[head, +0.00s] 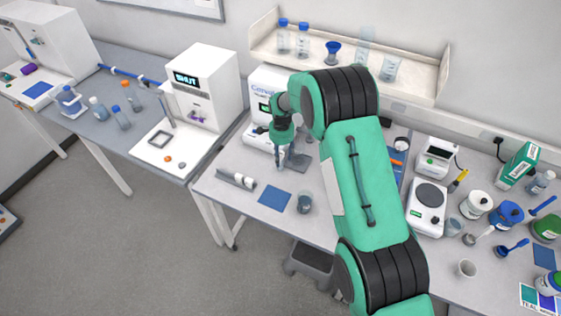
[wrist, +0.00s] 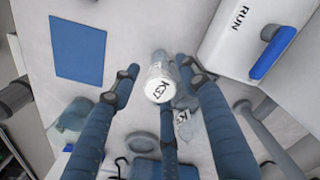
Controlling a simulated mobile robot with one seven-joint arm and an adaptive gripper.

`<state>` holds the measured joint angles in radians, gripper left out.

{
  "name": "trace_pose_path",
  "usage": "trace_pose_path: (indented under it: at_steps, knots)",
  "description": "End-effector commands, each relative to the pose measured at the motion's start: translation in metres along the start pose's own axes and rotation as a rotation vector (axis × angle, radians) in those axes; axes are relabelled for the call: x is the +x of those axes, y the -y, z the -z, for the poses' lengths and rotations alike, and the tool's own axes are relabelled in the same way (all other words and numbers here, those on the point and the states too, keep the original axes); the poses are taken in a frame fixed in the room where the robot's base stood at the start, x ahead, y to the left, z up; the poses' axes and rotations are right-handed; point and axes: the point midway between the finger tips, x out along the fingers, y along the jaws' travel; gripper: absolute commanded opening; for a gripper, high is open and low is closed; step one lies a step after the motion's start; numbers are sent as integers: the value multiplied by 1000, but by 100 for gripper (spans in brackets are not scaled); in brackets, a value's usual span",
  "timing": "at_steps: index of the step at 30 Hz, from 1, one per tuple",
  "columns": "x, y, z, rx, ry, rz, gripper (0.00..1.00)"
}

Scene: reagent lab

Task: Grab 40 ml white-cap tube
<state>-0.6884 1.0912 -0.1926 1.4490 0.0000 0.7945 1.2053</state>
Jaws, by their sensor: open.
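A tube with a white cap marked K37 (wrist: 160,88) shows near the middle of the wrist view, seen from above. My gripper (wrist: 158,68) is open, with its blue-grey fingers spread around the tube. I cannot tell whether any finger touches it. In the head view my gripper (head: 284,150) points down over the bench in front of a white device. The tube cannot be made out clearly there among the fingers.
The white device (wrist: 228,32) marked RUN, with a blue handle, stands close at the right. A blue mat (head: 274,197), a small beaker (head: 304,204) and a grey-white cylinder (head: 236,180) lie nearer the bench front. A wall shelf (head: 420,88) holds glassware.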

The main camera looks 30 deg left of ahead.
Motion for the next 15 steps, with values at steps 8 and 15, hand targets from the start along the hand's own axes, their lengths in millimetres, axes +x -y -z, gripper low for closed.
trace_pose_path:
  at_steps: [8,15]
  knots:
    - [0,0,0,0,0,0,45]
    - [6,1,0,0,0,0,45]
